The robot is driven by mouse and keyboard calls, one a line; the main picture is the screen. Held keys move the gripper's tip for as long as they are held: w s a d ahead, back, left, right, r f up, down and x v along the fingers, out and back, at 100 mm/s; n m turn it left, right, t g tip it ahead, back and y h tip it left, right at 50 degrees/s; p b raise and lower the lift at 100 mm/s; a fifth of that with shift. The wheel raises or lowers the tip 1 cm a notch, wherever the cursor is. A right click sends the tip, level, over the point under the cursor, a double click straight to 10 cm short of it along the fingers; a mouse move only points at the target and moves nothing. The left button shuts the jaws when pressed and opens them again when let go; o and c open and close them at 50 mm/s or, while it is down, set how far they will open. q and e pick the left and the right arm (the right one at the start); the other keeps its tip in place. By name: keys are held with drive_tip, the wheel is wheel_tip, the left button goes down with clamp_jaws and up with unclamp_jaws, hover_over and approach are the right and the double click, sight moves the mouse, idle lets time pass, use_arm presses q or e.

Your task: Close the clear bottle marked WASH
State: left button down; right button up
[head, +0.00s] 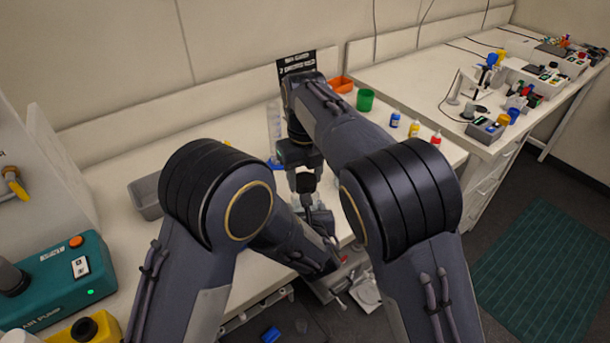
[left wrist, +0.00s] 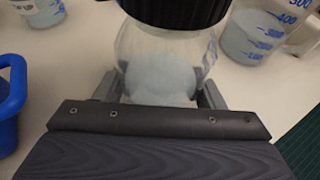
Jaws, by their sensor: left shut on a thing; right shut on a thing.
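A clear round bottle (left wrist: 160,65) with pale contents stands in the left wrist view. A black ribbed cap (left wrist: 175,8) is at its mouth; whether it is seated or threaded cannot be told. My left gripper (left wrist: 160,92) is shut on the bottle's body, one finger on each side. No WASH label shows on the visible side. In the head view my right gripper (head: 305,178) points down above the bottle area and is shut on a dark thing, apparently the black cap. My left gripper and the bottle are mostly hidden by my arms there.
A graduated beaker (left wrist: 255,35) stands right of the bottle, and a blue container (left wrist: 8,105) stands left. On the bench are a grey tray (head: 147,195), a green cup (head: 365,100), an orange bin (head: 341,84) and small bottles (head: 414,129). A teal air pump (head: 75,285) is at the left.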

drive_tip(key=o, duration=0.9)
drive_tip(key=shift+o, duration=0.2)
drive_tip(key=shift+r, duration=2.25)
drive_tip(key=shift+c, duration=0.4)
